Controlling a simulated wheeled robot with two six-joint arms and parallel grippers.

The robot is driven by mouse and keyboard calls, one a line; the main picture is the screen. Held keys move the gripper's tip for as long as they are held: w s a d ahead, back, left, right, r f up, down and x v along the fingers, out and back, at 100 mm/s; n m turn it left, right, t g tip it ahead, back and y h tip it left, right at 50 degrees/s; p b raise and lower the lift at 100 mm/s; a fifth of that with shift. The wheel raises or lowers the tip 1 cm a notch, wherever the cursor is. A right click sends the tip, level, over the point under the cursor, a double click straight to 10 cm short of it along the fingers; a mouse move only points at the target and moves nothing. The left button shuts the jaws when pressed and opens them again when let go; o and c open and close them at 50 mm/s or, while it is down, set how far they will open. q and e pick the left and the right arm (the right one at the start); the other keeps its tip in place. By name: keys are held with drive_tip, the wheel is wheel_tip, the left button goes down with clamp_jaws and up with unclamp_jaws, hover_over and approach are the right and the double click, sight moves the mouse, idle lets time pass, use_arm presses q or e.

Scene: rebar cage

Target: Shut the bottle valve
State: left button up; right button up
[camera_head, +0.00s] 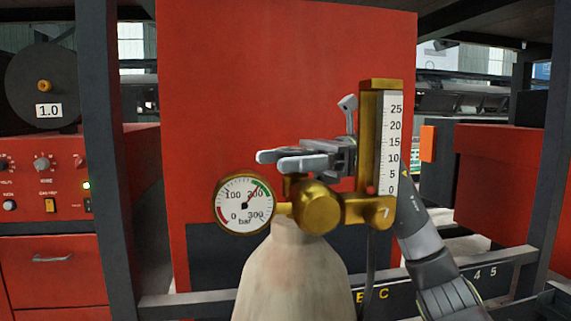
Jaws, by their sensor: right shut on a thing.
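The gas bottle (290,275) stands upright in front, pale and worn, with a brass valve body (317,207) on its neck. A round pressure gauge (244,204) sits at the left of the valve, its needle in the upper right of the dial. A brass flowmeter (390,140) with a scale to 25 rises at the right. My right gripper (282,157) reaches in from behind the flowmeter and is shut at the top of the valve stem (291,185). The fingers hide the valve's top part. My left gripper is out of view.
A large red cabinet (290,60) stands close behind the bottle. A red machine with knobs (42,170) is at the left, beyond a dark post (110,150). A dark rail (480,262) crosses at the lower right. A hose (371,270) hangs below the flowmeter.

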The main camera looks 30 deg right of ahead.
drive_tip(key=shift+w+f+m+t+b, duration=0.1)
drive_tip(key=shift+f+m+t+b, duration=0.1)
drive_tip(key=shift+m+t+b, duration=0.6)
drive_tip(key=m+t, duration=0.1)
drive_tip(key=t, duration=0.1)
drive_tip(key=shift+w+r+t, duration=0.1)
drive_tip(key=shift+t, duration=0.3)
drive_tip(key=m+t, duration=0.1)
drive_tip(key=m+t+h+b, duration=0.1)
drive_tip(key=t, duration=0.1)
drive_tip(key=shift+w+r+h, duration=0.1)
drive_tip(key=shift+w+h, duration=0.05)
drive_tip(key=shift+h, duration=0.15)
drive_tip(key=shift+w+d+m+t+h, duration=0.1)
drive_tip(key=shift+m+t+h, duration=0.25)
drive_tip(key=shift+m+t, duration=0.35)
drive_tip(key=shift+w+d+m+t+h, duration=0.1)
drive_tip(key=shift+m+t+h, duration=0.35)
drive_tip(key=shift+t, duration=0.35)
drive_tip(key=shift+m, duration=0.25)
drive_tip(key=o, duration=1)
drive_tip(key=shift+c, duration=0.2)
drive_tip(key=shift+r, duration=0.1)
